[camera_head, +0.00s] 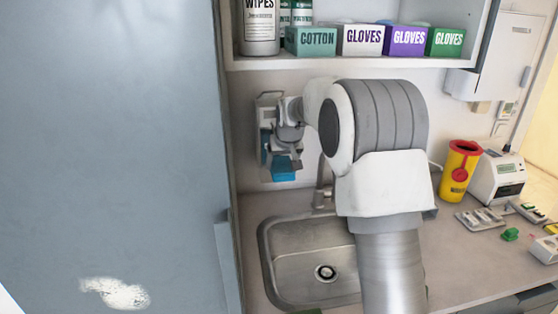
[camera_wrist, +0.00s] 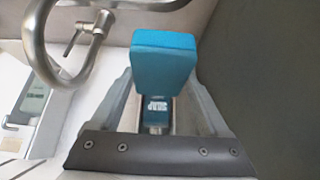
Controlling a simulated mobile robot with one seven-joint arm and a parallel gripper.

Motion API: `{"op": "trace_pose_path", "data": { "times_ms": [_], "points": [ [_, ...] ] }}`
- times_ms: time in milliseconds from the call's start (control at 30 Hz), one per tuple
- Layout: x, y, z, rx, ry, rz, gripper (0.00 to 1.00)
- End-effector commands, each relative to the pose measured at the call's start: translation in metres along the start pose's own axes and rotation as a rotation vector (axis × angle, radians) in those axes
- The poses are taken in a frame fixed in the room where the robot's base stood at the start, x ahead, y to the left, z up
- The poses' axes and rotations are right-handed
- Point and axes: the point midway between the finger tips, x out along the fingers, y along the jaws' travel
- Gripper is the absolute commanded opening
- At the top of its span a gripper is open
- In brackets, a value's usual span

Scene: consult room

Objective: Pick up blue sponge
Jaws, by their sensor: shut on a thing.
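The blue sponge (camera_head: 283,170) is a small bright blue block in the head view, held in the air behind the sink's left side. It also shows in the wrist view (camera_wrist: 165,60), upright between the fingers. My gripper (camera_head: 283,158) is shut on it; in the wrist view its two grey fingers (camera_wrist: 160,100) stand on either side of the sponge. The gripper's inner faces are partly hidden by the sponge.
The steel sink (camera_head: 300,265) and its tap (camera_head: 320,185) lie below and right of the gripper. A wall dispenser (camera_head: 268,110) is right behind it. A shelf (camera_head: 350,62) with boxes hangs above. A yellow bin (camera_head: 458,175) stands right; a grey-blue panel (camera_head: 110,150) fills the left.

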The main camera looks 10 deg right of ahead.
Motion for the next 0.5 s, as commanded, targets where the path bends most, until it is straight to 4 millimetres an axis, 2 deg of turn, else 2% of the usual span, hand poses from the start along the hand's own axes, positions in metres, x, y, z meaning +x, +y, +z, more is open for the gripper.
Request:
{"op": "trace_pose_path", "data": {
  "times_ms": [200,500],
  "points": [
    [-0.019,0.002,0.031,0.000,0.001,0.000,0.20],
    [-0.039,0.003,0.061,-0.001,0.001,0.000,0.20]
  ]
}}
